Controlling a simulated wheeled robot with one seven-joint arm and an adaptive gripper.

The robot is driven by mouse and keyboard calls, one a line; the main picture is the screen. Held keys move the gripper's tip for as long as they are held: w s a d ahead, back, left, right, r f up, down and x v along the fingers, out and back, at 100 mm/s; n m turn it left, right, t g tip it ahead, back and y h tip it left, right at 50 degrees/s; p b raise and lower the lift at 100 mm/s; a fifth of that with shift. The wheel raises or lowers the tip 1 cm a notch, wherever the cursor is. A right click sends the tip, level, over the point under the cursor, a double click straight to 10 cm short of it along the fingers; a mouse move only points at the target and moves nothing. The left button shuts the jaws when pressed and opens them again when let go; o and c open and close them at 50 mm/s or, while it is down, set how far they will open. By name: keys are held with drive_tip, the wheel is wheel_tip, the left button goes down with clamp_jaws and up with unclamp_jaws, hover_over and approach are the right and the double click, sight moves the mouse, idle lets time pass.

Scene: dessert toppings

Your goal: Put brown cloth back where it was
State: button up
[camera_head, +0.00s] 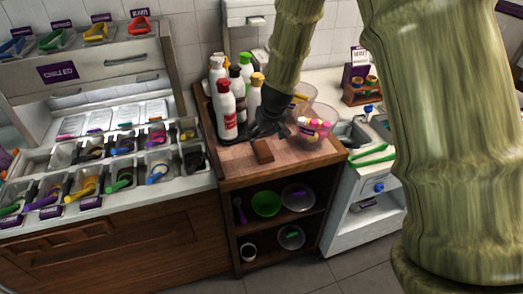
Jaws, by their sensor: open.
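A small folded brown piece, which looks like the brown cloth (263,152), lies on the wooden counter (238,163) near its front edge. My black gripper (262,135) points down just behind and above it, open. The two look very close, but I cannot tell whether they touch. Nothing shows held between the fingers, which are small and dark in this view.
Several sauce bottles (227,110) stand left of my gripper. A clear bowl with colourful pieces (314,127) stands to the right. A topping station (110,165) fills the left. Open shelves (268,225) with bowls lie below.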

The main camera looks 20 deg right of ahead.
hover_over(263, 149)
drive_tip(key=s, duration=0.2)
drive_tip(key=shift+a+f+p, duration=0.15)
drive_tip(key=shift+f+p, duration=0.3)
drive_tip(key=shift+f, duration=1.7)
drive_tip(key=shift+p+x, duration=0.75)
drive_tip(key=shift+x, duration=0.35)
drive_tip(key=shift+s+p+x, duration=0.1)
drive_tip(key=shift+p+x, duration=0.15)
drive_tip(key=shift+x, duration=0.55)
drive_tip(key=shift+s+p+x, duration=0.15)
drive_tip(key=shift+p+x, duration=0.05)
drive_tip(key=shift+x, duration=0.55)
drive_tip(key=shift+f, duration=0.1)
drive_tip(key=shift+f, duration=0.25)
drive_tip(key=shift+c, duration=0.4)
drive_tip(key=c, duration=1.1)
drive_tip(key=shift+r, duration=0.2)
